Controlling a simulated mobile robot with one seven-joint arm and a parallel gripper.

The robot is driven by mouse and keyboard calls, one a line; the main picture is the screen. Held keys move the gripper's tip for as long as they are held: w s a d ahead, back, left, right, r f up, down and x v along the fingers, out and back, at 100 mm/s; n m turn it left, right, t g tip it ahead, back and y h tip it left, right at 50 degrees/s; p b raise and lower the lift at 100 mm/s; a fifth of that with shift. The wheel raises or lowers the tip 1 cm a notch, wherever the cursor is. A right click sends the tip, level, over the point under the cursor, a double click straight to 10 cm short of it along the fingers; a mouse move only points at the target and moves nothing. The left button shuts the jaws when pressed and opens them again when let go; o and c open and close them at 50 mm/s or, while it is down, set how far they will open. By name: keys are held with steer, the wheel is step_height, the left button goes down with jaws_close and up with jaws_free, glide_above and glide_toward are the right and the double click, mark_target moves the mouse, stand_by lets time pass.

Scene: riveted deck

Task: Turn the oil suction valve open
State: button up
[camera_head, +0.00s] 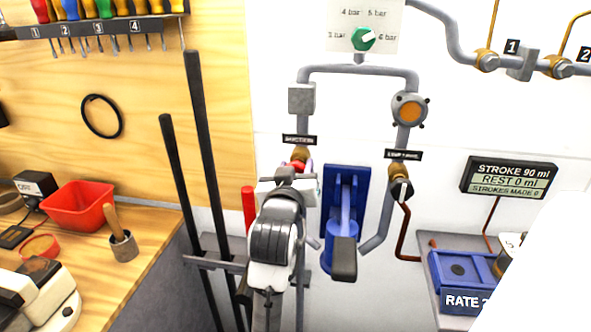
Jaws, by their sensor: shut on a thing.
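The oil suction valve (301,154) is a brass body on the grey pipe, just below a black label reading SUCTION. A small red and pink part shows at its front. My gripper (297,172) reaches up to it from below and is shut on its handle. My white and black wrist covers most of the handle and the pipe below, so the handle's angle cannot be told.
A second labelled brass valve (399,174) with a dark handle sits to the right. A blue hand pump (344,215) with a dark-ended lever stands close right of my wrist. Dark upright bars (204,150) stand to the left. A display (509,178) reads STROKES MADE 0.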

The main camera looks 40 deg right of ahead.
steer(key=shift+n, duration=0.3)
steer(key=n+p, duration=0.2)
steer(key=n, duration=0.1)
steer(key=shift+n+p, duration=0.3)
steer(key=n+p, duration=0.2)
steer(key=n, duration=0.3)
steer(key=shift+w+n+p, duration=0.1)
steer(key=shift+n+p, duration=0.2)
steer(key=shift+p, duration=0.05)
steer(key=n+p, duration=0.2)
steer(key=n, duration=0.2)
steer(key=shift+f, duration=0.15)
steer(key=shift+f+n+p, duration=0.1)
steer(key=shift+n+p, duration=0.25)
steer(key=shift+n, duration=1.65)
steer(key=o, duration=1)
steer(key=shift+a, duration=0.1)
